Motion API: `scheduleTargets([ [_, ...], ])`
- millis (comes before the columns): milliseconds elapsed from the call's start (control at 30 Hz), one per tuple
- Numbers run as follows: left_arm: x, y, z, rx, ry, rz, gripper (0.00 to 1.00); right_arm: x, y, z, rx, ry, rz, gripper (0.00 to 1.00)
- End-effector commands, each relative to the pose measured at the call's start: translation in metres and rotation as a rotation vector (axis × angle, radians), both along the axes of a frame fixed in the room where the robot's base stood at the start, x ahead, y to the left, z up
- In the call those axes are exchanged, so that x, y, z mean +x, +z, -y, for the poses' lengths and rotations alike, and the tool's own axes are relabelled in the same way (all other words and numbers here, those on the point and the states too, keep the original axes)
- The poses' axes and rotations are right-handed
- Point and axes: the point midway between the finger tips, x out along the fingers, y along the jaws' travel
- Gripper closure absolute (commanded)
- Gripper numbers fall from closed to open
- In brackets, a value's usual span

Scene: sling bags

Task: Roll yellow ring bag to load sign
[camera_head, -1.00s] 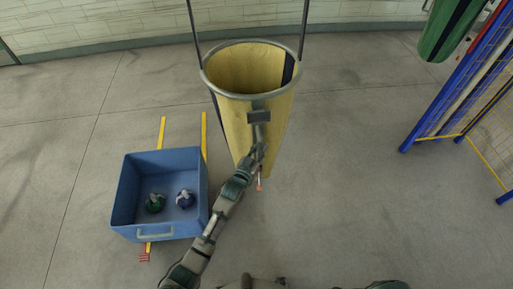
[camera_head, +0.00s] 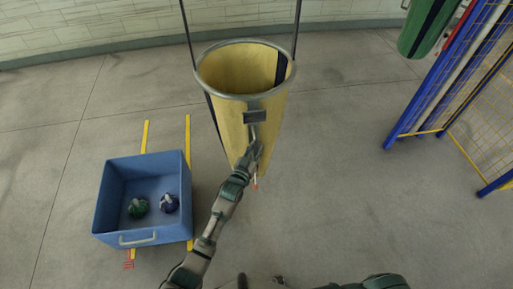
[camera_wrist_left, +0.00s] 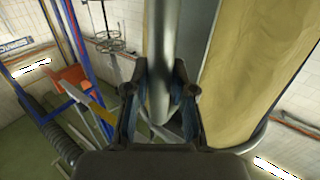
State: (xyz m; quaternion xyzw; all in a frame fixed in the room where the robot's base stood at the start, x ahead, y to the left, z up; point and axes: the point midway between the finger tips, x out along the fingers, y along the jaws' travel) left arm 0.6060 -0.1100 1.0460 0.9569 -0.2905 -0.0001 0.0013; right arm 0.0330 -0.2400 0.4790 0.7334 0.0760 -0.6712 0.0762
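The yellow ring bag (camera_head: 236,122) hangs upright, open at the top, from dark straps in the head view. A grey metal ring (camera_head: 213,91) forms its rim. My left gripper (camera_head: 253,100) is at the near edge of this ring. In the left wrist view, the grey ring tube (camera_wrist_left: 159,45) runs between the fingers of my left gripper (camera_wrist_left: 160,88), which close on it from both sides. The yellow cloth (camera_wrist_left: 245,70) fills the right of that view. My right gripper is out of view. No load sign can be made out for certain.
A blue crate (camera_head: 103,205) with a green and a blue ball-like item stands on the floor at left, by yellow strips (camera_head: 145,135). A blue rack with yellow mesh (camera_head: 425,85) and a green hanging bag (camera_head: 425,30) are at right. Floor between is clear.

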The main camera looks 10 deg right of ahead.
Motion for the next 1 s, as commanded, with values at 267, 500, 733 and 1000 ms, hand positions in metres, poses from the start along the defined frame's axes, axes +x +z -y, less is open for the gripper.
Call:
scheduleTargets([
  [267,0.0,0.0,0.001,0.003,0.001,-0.001,0.53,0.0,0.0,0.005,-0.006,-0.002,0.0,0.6],
  [500,-0.01,-0.001,-0.006,0.002,0.001,0.0,0.53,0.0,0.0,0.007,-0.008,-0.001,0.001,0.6],
  [733,-0.052,-0.002,-0.034,0.003,0.0,-0.001,0.53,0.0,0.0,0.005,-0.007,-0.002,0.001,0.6],
  [1000,-0.09,-0.003,-0.059,0.004,0.001,-0.002,0.53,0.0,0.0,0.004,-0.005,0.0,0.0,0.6],
])
